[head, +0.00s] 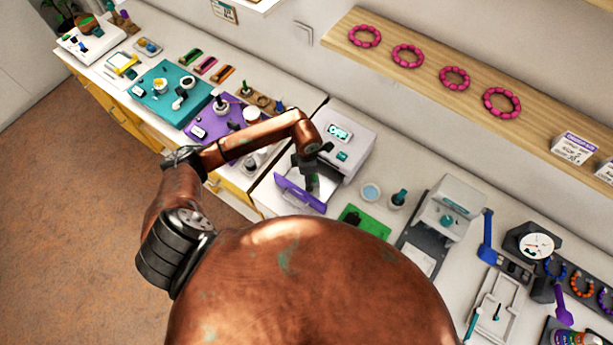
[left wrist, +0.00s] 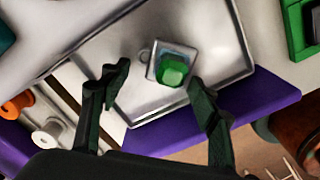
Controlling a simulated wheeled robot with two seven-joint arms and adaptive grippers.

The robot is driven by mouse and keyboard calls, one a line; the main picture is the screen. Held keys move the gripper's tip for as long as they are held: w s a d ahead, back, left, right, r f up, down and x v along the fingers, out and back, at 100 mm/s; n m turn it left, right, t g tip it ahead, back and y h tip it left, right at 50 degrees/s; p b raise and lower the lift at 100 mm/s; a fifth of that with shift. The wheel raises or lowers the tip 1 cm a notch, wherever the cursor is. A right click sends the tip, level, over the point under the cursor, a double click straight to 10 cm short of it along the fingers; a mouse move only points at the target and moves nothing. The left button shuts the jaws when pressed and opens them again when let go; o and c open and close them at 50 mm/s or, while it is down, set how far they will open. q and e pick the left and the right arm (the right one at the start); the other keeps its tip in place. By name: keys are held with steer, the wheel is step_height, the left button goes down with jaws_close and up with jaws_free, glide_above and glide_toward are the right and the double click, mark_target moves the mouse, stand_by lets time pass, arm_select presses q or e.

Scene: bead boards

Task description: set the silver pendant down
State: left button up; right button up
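A small square silver piece with a green block or stone on it, likely the silver pendant (left wrist: 153,70), lies on a pale metal tray (left wrist: 225,62) in the left wrist view. My left gripper (left wrist: 157,84) is over the tray with its two dark fingers spread wide. The piece lies between and just beyond the fingertips; I cannot tell whether the right finger touches it. In the head view my left gripper (head: 308,180) points down over the tray in front of a white machine (head: 357,150), and hides the piece. My right gripper is not in view.
A purple panel (head: 299,194) edges the tray's front. A green mat (head: 366,221) and a grey-white press (head: 447,210) stand to the right. Purple (head: 205,130) and teal (head: 148,97) boards with small parts lie left. A shelf (head: 432,78) with pink bracelets runs above.

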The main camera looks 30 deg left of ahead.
arm_select(q)
step_height(320, 180, up, 12)
steer(key=b, duration=0.1)
steer(key=shift+r, duration=0.2)
stand_by(0.3)
